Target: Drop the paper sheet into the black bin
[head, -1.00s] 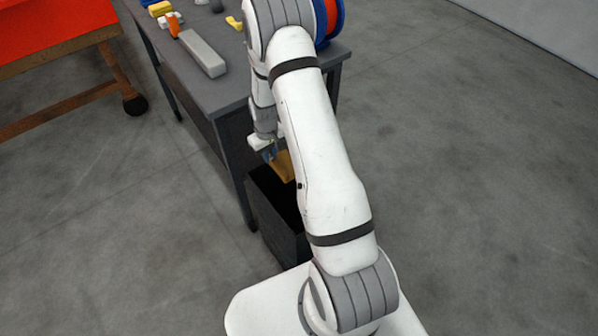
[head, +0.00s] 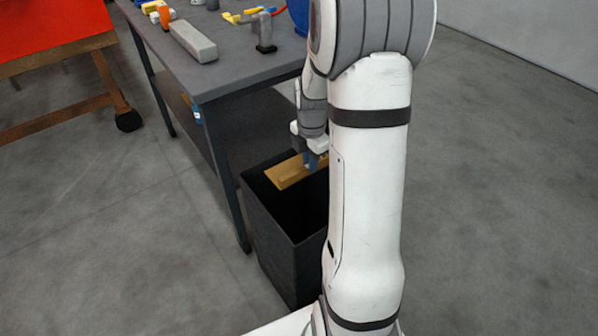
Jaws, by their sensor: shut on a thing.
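The paper sheet (head: 290,172) is tan and looks bent. It shows at the far side of the opening of the black bin (head: 268,232). My gripper (head: 313,163) has blue fingertips and points down at the sheet's right end, shut on it. I cannot tell whether the sheet is just above the rim or slightly inside it. The bin stands upright on the floor, dark inside. My arm hides the right part of the bin and perhaps part of the sheet.
A grey table (head: 235,75) stands behind the bin, close to it. On it are a grey block (head: 193,41), a small dark stand (head: 264,35) and yellow pieces. A red-topped wooden bench (head: 50,45) is at the far left. The floor left of the bin is clear.

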